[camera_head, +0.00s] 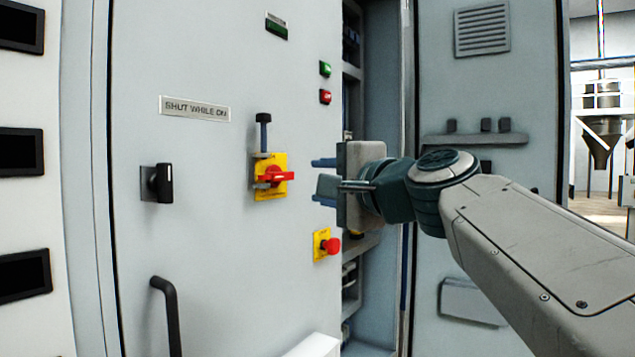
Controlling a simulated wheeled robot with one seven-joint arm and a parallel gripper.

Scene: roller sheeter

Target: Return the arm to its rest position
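My gripper (322,178) is in front of the grey cabinet, at the right edge of its front panel (210,230). It points left, and its two fingers are apart with nothing seen between them. It is to the right of the red rotary switch (272,176) on a yellow plate, with a visible gap in the picture. My arm reaches in from the lower right. It hides part of the cabinet opening and of the panel behind it.
An emergency stop (327,245) is below my gripper; green (325,69) and red (325,97) buttons are above. A black knob (160,183) and a handle (168,315) are at left. The cabinet opening (380,90) and a vented panel (490,85) are behind my arm.

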